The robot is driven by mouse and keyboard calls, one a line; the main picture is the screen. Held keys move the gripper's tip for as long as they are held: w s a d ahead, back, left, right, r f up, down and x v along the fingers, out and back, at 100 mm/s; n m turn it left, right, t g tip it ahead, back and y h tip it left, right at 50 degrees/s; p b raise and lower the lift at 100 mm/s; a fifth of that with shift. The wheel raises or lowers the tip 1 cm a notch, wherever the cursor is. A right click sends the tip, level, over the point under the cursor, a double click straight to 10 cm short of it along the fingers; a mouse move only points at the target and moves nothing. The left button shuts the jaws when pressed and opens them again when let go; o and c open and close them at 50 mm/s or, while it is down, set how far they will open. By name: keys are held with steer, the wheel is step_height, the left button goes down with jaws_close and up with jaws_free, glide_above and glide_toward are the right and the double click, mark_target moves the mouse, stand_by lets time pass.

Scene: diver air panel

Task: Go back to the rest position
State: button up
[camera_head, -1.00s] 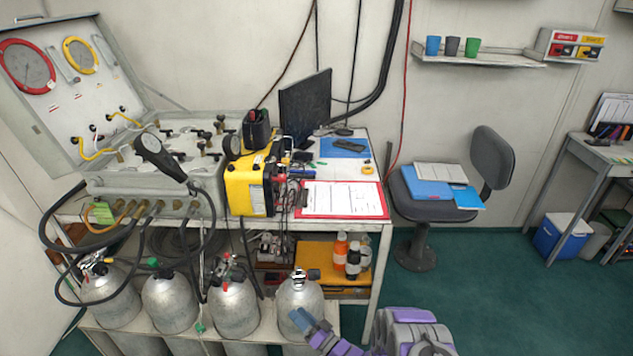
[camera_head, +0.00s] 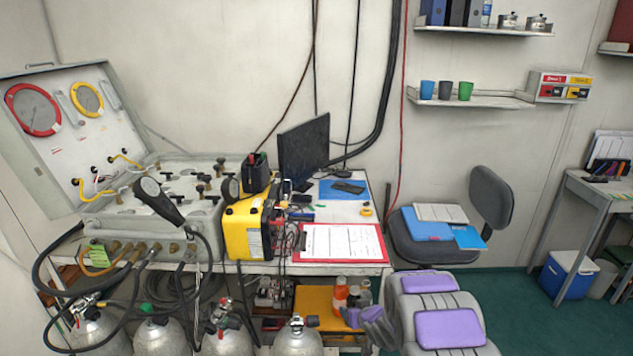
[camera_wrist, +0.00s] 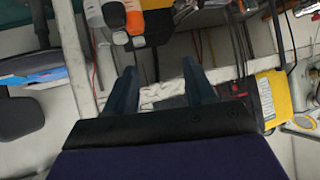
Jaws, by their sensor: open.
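My gripper (camera_head: 362,317) is at the lower middle of the head view, in front of the table's lower shelf, and my purple and grey arm rises beside it. In the wrist view the two dark fingers (camera_wrist: 160,88) stand apart with nothing held between them. Behind them lie cables and the table's edge. The fingertips are small and partly hidden in the head view, so their distance from the shelf is hard to tell.
The table bears a yellow case (camera_head: 246,228), a red clipboard (camera_head: 338,259) and a monitor (camera_head: 304,146). Bottles (camera_head: 340,294) stand on the lower shelf, close by the gripper in the picture. Gas cylinders (camera_head: 228,338) stand lower left. A chair (camera_head: 490,196) is on the right; green floor (camera_head: 520,305) lies beyond.

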steer(key=s+d+r+m+g+h, duration=0.1)
steer(key=s+d+r+g+h, duration=0.25)
steer(key=s+r, duration=0.5)
steer(key=s+d+r+m+g+h, duration=0.1)
steer(key=s+d+r+g+h, duration=0.1)
steer(key=s+d+r, duration=0.5)
steer(key=s+a+r+g, duration=0.2)
steer(key=s+r, duration=0.1)
steer(key=s, duration=0.9)
steer(key=s+a+r+g+y, duration=0.1)
steer(key=s+a+r+g, duration=0.1)
steer(key=s, duration=1.1)
steer(key=s+a+r+g+y, duration=0.1)
steer(key=s+a+r, duration=0.3)
steer(key=s, duration=0.9)
steer(key=shift+a+g, duration=0.2)
steer(key=shift+g, duration=0.55)
